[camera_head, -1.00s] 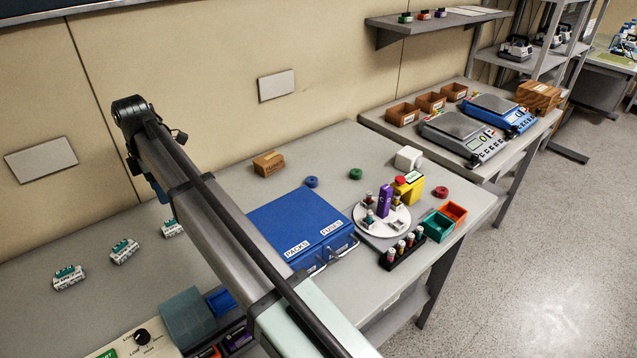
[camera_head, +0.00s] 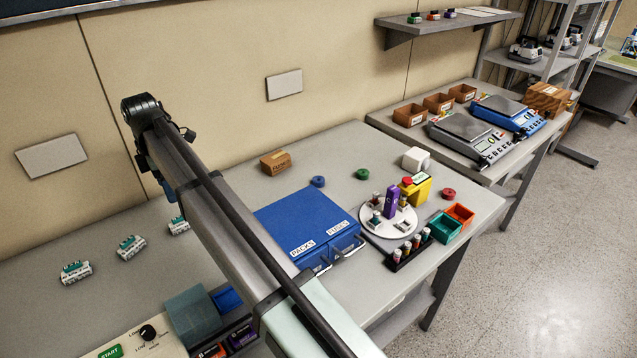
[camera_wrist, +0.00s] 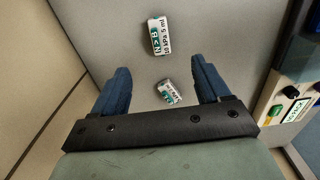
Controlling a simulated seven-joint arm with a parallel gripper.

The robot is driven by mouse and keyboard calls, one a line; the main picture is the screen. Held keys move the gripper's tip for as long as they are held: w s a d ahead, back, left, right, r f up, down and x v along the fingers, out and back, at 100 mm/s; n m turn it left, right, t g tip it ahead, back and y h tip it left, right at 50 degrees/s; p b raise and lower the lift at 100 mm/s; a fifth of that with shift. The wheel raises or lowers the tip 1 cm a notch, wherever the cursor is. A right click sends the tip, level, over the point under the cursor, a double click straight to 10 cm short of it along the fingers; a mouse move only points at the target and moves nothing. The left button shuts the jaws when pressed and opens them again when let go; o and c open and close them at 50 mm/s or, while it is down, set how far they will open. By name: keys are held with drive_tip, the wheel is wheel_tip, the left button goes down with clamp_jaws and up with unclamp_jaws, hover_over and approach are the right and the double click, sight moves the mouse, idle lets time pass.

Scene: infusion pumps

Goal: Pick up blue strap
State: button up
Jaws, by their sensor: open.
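A small blue round coil (camera_head: 317,181), which looks like the blue strap, lies on the grey bench behind the blue case, beside a brown box. It is not in the wrist view. My gripper (camera_wrist: 160,68) is open and empty, with its two dark blue fingers wide apart. It is over the left part of the bench, away from the blue coil. Two white-and-teal labelled packs, a farther one (camera_wrist: 159,36) and a nearer one (camera_wrist: 170,92), show between and beyond the fingers, and I see no contact.
The brown box (camera_head: 276,162) stands left of the coil, and a green coil (camera_head: 362,174) lies to its right. The blue case (camera_head: 305,225) is in front. A red coil (camera_head: 448,194) and a round white turntable (camera_head: 374,228) are farther right. The wall (camera_head: 230,80) rises behind.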

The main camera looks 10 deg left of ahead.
drive_tip(key=r+m, duration=0.1)
drive_tip(key=m, duration=0.5)
hover_over(318, 180)
drive_tip(key=shift+m, duration=1.5)
drive_tip(key=f, duration=0.8)
drive_tip(key=shift+w+d+f, duration=0.1)
drive_tip(key=shift+w+d, duration=0.05)
drive_tip(key=shift+d, duration=0.05)
drive_tip(key=shift+a+f, duration=0.2)
drive_tip(key=shift+f, duration=2.5)
drive_tip(key=c, duration=1.1)
